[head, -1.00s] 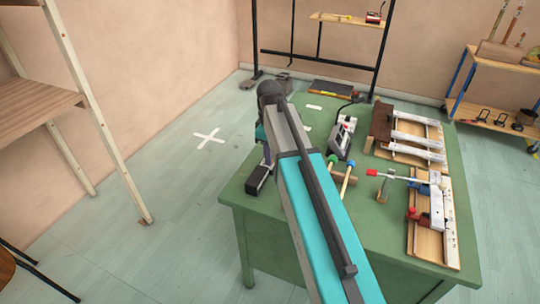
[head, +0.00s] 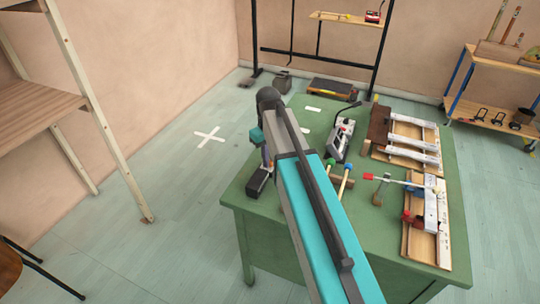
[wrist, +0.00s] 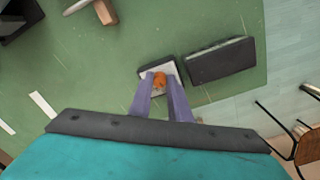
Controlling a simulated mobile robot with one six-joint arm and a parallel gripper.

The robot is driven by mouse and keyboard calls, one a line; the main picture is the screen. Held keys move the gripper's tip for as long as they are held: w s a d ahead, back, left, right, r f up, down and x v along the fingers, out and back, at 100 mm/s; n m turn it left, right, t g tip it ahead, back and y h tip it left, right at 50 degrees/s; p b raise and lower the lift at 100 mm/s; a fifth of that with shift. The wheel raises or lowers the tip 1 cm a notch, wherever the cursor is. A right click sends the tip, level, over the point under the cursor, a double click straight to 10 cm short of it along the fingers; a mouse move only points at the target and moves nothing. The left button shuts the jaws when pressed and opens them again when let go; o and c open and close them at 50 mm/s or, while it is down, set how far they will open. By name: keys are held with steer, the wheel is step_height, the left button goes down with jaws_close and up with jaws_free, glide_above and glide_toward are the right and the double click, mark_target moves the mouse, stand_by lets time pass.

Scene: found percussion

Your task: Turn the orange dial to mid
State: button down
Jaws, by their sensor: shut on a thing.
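The orange dial (wrist: 160,80) shows in the wrist view, on a small pale box (wrist: 146,70) on the green table. My gripper (wrist: 161,82) has its two purple fingers shut on the dial, one on each side. The dial's pointer and any scale marks are too small or hidden to read. In the head view my arm hides the dial.
A dark block (wrist: 220,60) stands close to the right of the dial's box in the wrist view. The green table (head: 330,230) also holds a grey device (head: 342,138), two mallets (head: 346,178) and wooden-based rigs (head: 428,218).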

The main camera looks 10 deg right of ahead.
steer(key=shift+m+p, duration=0.5)
steer(key=shift+m, duration=0.8)
steer(key=c, duration=1.6)
jaws_free()
steer(key=shift+c, duration=0.2)
steer(key=shift+r, duration=0.1)
step_height(320, 180, up, 14)
steer(key=p, duration=0.9)
steer(key=shift+a+p, duration=0.15)
steer(key=shift+p, duration=0.25)
steer(key=shift+f, duration=0.2)
steer(key=shift+r, duration=0.1)
